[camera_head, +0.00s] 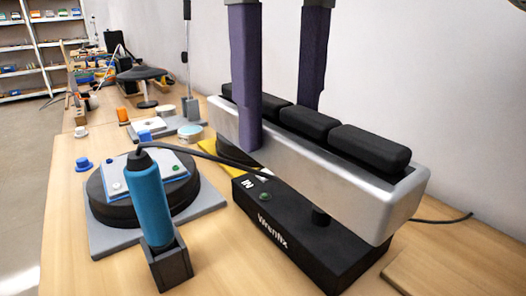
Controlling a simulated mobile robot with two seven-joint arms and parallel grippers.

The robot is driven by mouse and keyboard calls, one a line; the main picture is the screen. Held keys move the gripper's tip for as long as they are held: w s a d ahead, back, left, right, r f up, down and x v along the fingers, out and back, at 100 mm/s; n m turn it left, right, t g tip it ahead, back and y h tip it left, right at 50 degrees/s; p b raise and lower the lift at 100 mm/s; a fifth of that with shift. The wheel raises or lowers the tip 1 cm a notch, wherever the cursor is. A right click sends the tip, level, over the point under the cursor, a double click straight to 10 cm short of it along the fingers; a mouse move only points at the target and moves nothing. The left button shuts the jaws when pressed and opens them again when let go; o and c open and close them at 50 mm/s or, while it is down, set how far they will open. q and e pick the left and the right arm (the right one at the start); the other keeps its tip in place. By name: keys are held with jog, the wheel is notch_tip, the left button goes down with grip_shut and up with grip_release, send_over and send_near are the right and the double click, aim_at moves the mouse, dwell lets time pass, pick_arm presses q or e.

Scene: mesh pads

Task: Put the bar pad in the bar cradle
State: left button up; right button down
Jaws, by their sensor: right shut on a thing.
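A long silver trough with several black cushions in it, which looks like the bar pad (300,155), stands at the right in the head view. My right gripper (276,128) comes down from the top with two purple fingers. One finger is in front of the silver side and one is behind the cushions, so it is shut across the bar. A black box with white lettering (300,232) is under and in front of the bar, with a short dark post between them. I cannot tell which part is the bar cradle. My left gripper is not in view.
A blue tool (148,198) stands in a dark holder (170,264) at the front, its cable running to the box. Behind it a round black stand (112,210) sits on a grey plate. More items crowd the back left. A white wall is behind the bar.

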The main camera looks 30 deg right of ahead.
notch_tip(320, 180, down, 20)
jog(key=b, duration=0.6)
jog(key=shift+a, duration=0.1)
jog(key=shift+f, duration=0.15)
jog(key=shift+f, duration=0.1)
jog(key=shift+c, duration=1)
grip_release()
